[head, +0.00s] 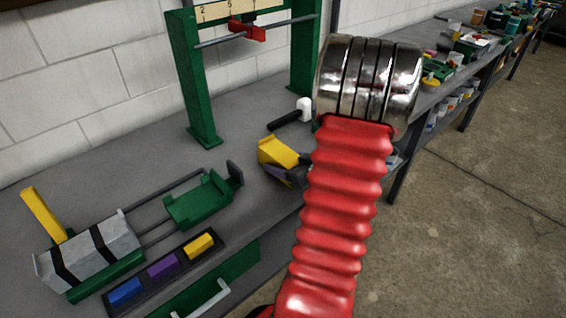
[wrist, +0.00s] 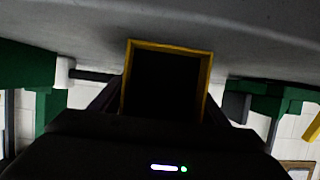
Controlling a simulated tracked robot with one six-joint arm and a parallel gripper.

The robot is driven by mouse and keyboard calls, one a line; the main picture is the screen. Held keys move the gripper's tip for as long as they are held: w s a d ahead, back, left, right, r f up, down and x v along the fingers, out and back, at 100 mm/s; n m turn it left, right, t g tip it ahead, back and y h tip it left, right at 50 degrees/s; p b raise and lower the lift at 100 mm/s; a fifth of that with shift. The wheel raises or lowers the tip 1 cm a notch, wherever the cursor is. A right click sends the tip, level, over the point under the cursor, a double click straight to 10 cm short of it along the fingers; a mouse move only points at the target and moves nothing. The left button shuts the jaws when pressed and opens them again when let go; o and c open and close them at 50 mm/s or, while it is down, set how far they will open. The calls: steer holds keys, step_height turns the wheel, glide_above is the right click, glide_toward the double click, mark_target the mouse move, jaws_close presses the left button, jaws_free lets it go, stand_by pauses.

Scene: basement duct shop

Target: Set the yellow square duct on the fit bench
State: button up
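The yellow square duct (head: 279,152) is over the grey bench (head: 130,165) in the head view, partly hidden by my red arm. In the wrist view its square yellow rim (wrist: 170,45) frames a dark opening. My gripper (head: 292,173) has its dark fingers against the duct's two sides and appears shut on it. The fingers also flank the duct in the wrist view (wrist: 165,95). I cannot tell whether the duct touches the bench top.
A green saddle (head: 199,200) on rails, a grey strapped block (head: 90,255) and a tray of coloured blocks (head: 163,266) are left. Bare bench lies between the frame and saddle.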

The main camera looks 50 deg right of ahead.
steer(key=shift+o, duration=0.3)
steer(key=shift+r, duration=0.15)
steer(key=v, duration=1.2)
stand_by(0.8)
